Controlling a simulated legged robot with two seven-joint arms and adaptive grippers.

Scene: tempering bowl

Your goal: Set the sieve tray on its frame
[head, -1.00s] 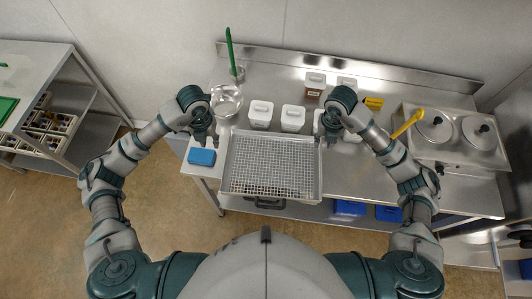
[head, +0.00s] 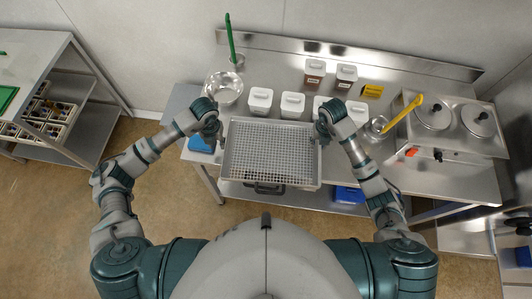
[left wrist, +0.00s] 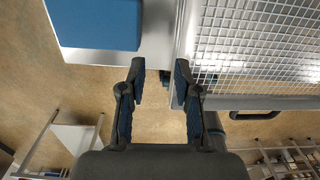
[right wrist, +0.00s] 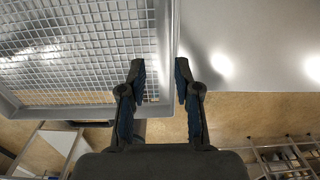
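The sieve tray (head: 270,152), a metal rectangle with a wire-mesh floor, sits at the front of the steel table. Its near edge reaches past the table front. I cannot make out a separate frame; it may be hidden under the tray. My left gripper (head: 220,142) is at the tray's left side. In the left wrist view its open fingers (left wrist: 160,85) are apart, the right finger overlapping the tray's side wall. My right gripper (head: 322,141) is at the right side. In the right wrist view its fingers (right wrist: 160,85) stand apart, with the tray wall (right wrist: 165,40) between them.
A blue block (head: 198,144) lies left of the tray. A jar (head: 375,129) with a yellow-handled tool and a two-pot unit (head: 455,128) are to the right.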

